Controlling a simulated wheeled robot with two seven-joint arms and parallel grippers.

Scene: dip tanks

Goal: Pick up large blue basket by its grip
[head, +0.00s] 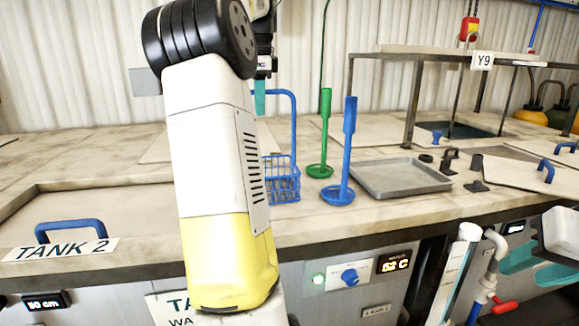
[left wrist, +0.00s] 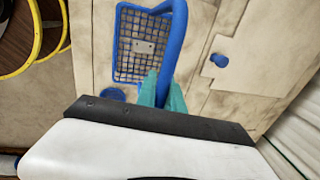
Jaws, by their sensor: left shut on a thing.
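The large blue basket (head: 283,186) is a wire-mesh basket with a tall blue grip (head: 294,120) on the counter, partly hidden behind my left arm. In the left wrist view the mesh basket (left wrist: 140,62) lies below the fingers, with the blue grip (left wrist: 178,40) rising between them. My left gripper (head: 260,98) has teal fingers and is shut on the grip near its top. The basket looks upright; I cannot tell whether its bottom touches the counter. My right gripper (head: 538,266) is at the lower right, its teal fingers apart and empty, away from the basket.
A green tool (head: 325,130) and a blue tool (head: 349,150) stand upright right of the basket. A grey tray (head: 400,178) lies beyond them. A raised shelf (head: 440,52) marked Y9 stands behind. A Tank 2 lid (head: 110,215) with a blue handle is at left.

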